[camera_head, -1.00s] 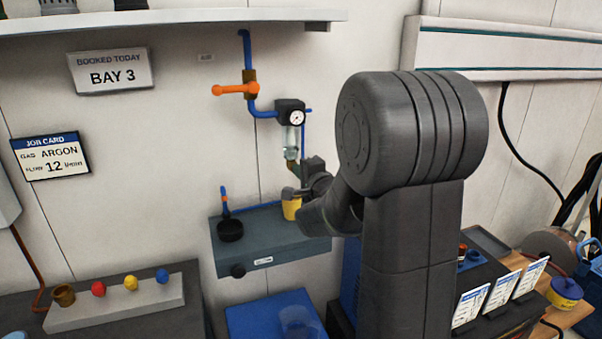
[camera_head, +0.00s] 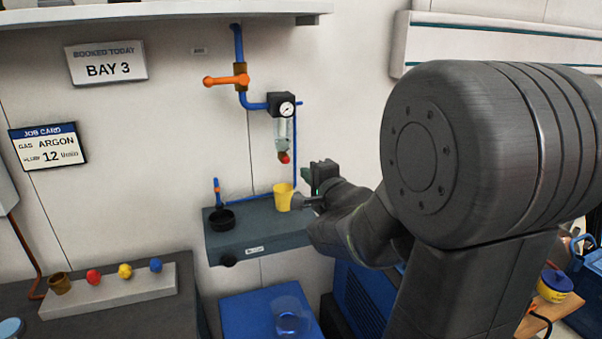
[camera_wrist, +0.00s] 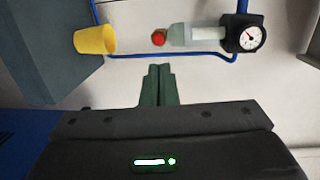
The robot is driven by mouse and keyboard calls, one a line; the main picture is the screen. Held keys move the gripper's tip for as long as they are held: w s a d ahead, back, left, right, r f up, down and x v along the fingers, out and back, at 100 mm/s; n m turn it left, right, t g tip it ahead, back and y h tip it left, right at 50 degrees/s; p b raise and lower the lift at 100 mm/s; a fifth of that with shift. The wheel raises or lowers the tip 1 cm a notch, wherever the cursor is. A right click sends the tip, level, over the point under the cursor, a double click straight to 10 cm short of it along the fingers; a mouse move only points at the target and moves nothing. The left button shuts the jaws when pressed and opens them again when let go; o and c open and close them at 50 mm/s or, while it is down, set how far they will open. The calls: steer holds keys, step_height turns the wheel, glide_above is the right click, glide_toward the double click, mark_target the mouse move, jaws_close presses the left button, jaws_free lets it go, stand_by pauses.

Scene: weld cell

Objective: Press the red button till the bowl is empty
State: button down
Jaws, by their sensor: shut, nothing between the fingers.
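The red button (camera_head: 284,158) is at the bottom end of the clear bowl (camera_head: 282,133), which hangs under the gauge unit (camera_head: 284,104) on the wall. In the wrist view the red button (camera_wrist: 158,38), the bowl (camera_wrist: 181,35) and the gauge (camera_wrist: 243,38) lie ahead of my gripper. My gripper (camera_head: 313,178) is shut and empty, right of and below the button in the head view. In the wrist view its shut fingertips (camera_wrist: 158,70) are apart from the button. I cannot tell how much liquid is in the bowl.
A yellow cup (camera_head: 283,197) stands below the bowl on the grey wall shelf (camera_head: 262,232), with a black dish (camera_head: 221,219) to its left. A blue pipe with an orange-handled valve (camera_head: 226,81) feeds the gauge unit. A blue box (camera_head: 244,318) stands below.

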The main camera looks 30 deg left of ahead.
steer(key=shift+v, duration=1.45)
